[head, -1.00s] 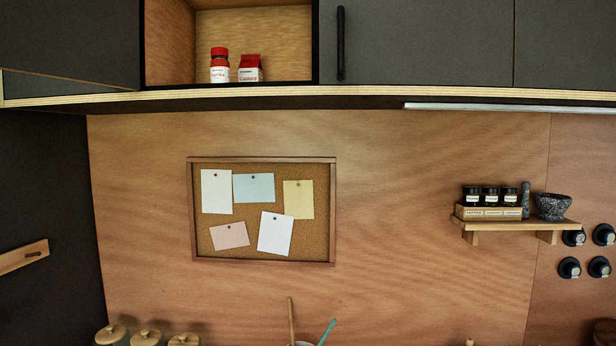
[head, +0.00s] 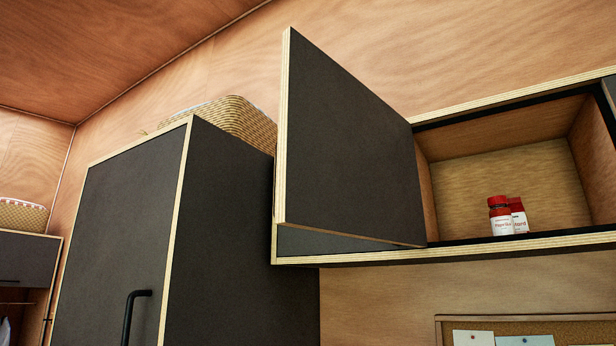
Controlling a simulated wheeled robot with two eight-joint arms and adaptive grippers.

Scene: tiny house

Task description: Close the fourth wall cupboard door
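An open wall cupboard door (head: 345,150) shows in the head view, a dark grey panel with pale plywood edges. It swings out toward me from the left side of an open cupboard compartment (head: 470,190). From these frames I cannot tell whether it is the fourth door. Neither of my grippers is in view.
A tall dark cabinet (head: 125,235) with a black handle (head: 128,315) stands to the left of the wall cupboard. A woven basket (head: 235,120) sits on top of it. A corkboard (head: 560,330) hangs below the cupboard.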

